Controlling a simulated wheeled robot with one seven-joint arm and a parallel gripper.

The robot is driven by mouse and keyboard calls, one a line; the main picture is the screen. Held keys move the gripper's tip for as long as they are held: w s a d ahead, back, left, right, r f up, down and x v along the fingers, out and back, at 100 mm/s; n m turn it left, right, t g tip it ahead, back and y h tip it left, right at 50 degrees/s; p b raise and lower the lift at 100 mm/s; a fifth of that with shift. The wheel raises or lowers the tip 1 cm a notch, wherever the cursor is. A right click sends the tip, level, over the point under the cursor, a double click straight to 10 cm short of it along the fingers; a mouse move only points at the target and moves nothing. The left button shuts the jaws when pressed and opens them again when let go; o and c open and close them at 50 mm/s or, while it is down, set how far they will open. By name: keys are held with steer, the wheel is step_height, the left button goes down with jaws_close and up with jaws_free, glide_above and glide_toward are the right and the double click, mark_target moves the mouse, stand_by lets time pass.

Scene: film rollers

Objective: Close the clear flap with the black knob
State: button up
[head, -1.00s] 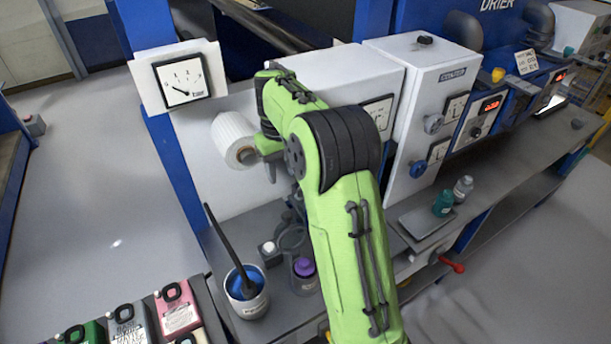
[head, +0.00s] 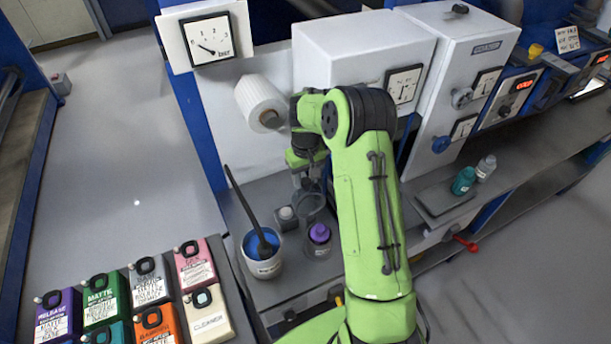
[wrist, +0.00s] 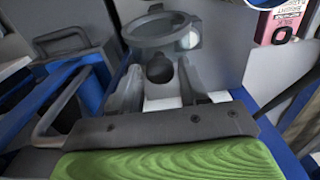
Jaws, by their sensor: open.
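I cannot make out a clear flap for certain in either view. A black knob (head: 459,8) sits on top of the white cabinet at the upper right; no clear flap shows by it. My gripper (head: 304,183) points down over the grey bench, left of my green forearm, near a grey ring-shaped holder (head: 312,207). In the wrist view my gripper (wrist: 160,88) is open, its two grey fingers apart. A dark rounded shape (wrist: 159,70) shows between them; I cannot tell what it is. The ring (wrist: 158,29) lies just beyond the fingertips. My arm hides part of the bench.
A white pot of blue liquid (head: 265,262) holding a dark stick and a purple-capped jar (head: 319,238) stand close to my gripper. A white roll (head: 260,102) juts from the panel behind. Several coloured containers (head: 145,285) stand at lower left. Teal and grey bottles (head: 463,181) are at right.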

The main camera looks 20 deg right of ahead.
jaws_close()
steer(key=shift+b, duration=0.3)
